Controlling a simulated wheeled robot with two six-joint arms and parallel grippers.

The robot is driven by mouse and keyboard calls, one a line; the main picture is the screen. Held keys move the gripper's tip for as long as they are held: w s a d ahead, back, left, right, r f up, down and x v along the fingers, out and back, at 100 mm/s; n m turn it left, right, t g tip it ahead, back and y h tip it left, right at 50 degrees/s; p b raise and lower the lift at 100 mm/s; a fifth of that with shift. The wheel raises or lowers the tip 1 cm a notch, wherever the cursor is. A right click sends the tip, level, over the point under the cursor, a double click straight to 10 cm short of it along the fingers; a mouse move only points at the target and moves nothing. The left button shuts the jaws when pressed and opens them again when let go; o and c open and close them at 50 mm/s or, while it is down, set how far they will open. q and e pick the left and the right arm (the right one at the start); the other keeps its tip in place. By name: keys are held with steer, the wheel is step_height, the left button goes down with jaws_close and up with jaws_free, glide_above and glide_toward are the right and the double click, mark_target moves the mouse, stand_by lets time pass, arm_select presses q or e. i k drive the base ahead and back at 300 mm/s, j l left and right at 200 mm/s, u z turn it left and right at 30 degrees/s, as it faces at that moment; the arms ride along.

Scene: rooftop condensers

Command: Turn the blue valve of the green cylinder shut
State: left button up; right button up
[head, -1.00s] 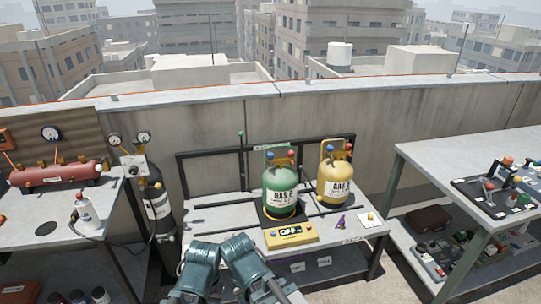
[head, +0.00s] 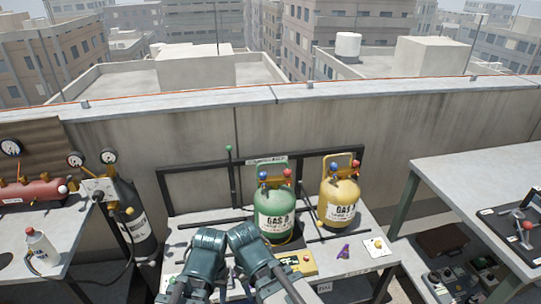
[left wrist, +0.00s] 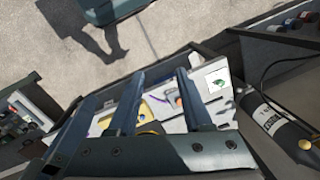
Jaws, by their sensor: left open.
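The green cylinder (head: 274,200), labelled GAS A, stands upright on the middle bench in the head view. Its blue valve (head: 263,174) is at its top left, beside a red one (head: 287,173). How far the blue valve is turned is too small to tell. My left gripper (left wrist: 160,75) shows in the left wrist view, its two fingers apart with nothing held between them. In the head view both my arms come up at the bottom centre, in front of the bench and apart from the cylinder.
A yellow cylinder (head: 340,195) with blue and red valves stands right of the green one. A yellow scale box (head: 299,263) sits in front. A purple item (head: 343,252) and a card (head: 376,246) lie at right. A black cylinder (head: 132,215) stands left of the bench.

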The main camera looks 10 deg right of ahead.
mark_target(263, 175)
steer(key=i+l, duration=0.45)
steer(key=i, duration=0.15)
steer(key=i+l, duration=0.45)
steer(key=i, duration=0.15)
